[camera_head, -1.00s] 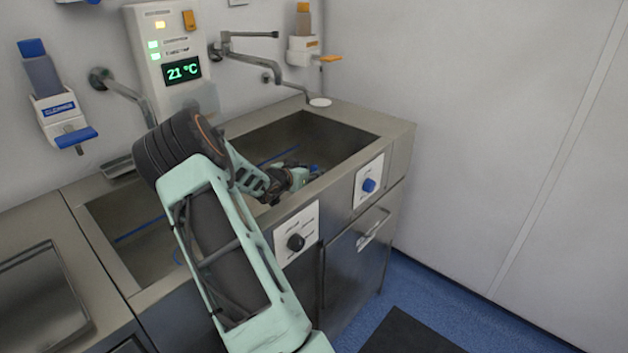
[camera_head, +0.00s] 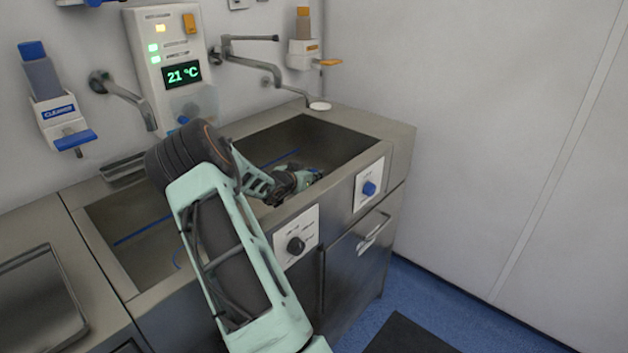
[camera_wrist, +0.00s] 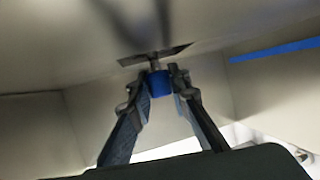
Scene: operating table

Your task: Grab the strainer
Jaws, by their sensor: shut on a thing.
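The strainer shows in the wrist view as a blue knob (camera_wrist: 159,84) on a short metal stem that meets a dark flat plate at the basin surface. My gripper (camera_wrist: 160,77) has its two fingertips closed on either side of the blue knob. The fingers hide part of the knob, and the drain is not clearly visible.
A wall faucet (camera_head: 262,62) reaches over the right basin. A temperature panel (camera_head: 165,60) and soap dispensers (camera_head: 58,110) hang behind. A blue strip (camera_wrist: 275,49) runs along the basin.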

